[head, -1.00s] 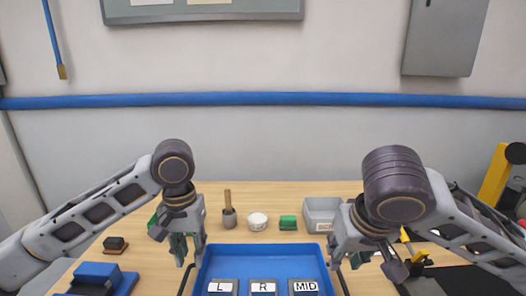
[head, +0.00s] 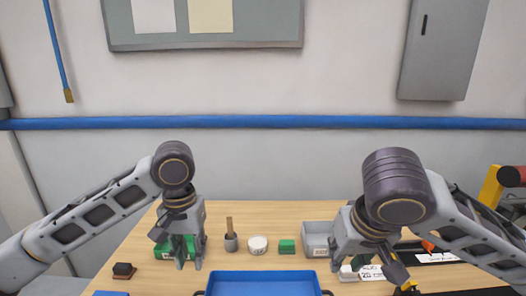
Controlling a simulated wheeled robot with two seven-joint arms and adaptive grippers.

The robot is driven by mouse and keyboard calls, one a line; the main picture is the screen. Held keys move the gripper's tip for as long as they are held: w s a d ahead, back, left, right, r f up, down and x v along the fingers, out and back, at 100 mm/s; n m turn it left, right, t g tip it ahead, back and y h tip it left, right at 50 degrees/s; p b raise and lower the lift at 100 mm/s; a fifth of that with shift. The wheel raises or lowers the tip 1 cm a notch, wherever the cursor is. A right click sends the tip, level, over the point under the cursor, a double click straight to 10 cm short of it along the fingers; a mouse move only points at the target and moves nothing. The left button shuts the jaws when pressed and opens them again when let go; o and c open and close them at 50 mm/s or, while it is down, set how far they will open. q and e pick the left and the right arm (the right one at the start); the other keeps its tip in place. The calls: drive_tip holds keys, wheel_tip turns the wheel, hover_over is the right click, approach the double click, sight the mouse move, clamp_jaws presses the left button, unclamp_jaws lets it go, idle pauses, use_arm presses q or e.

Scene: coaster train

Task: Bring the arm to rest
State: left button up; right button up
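My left gripper (head: 189,264) hangs fingers down over the left part of the wooden table (head: 265,211), in front of a green box (head: 168,252) that it partly hides. Its fingers are apart with nothing between them. My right gripper (head: 347,266) hangs fingers down to the right of the blue tray (head: 265,276). Its fingers look apart and it seems to hold nothing, though small white pieces lie behind it. Both arms are bent and raised at the picture's sides.
A grey cup with a brown stick (head: 231,242), a white round tub (head: 257,245), a green block (head: 287,246) and a grey bin (head: 317,238) stand along the back. A dark stamp-like block (head: 123,271) is at left. Yellow and black equipment (head: 491,190) stands at right.

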wheel_tip(320, 180, up, 8)
drive_tip(key=p, duration=0.6)
drive_tip(key=shift+f+p, duration=0.25)
drive_tip(key=shift+p, duration=0.1)
drive_tip(key=shift+r+p, duration=0.5)
drive_tip(key=shift+r, duration=0.05)
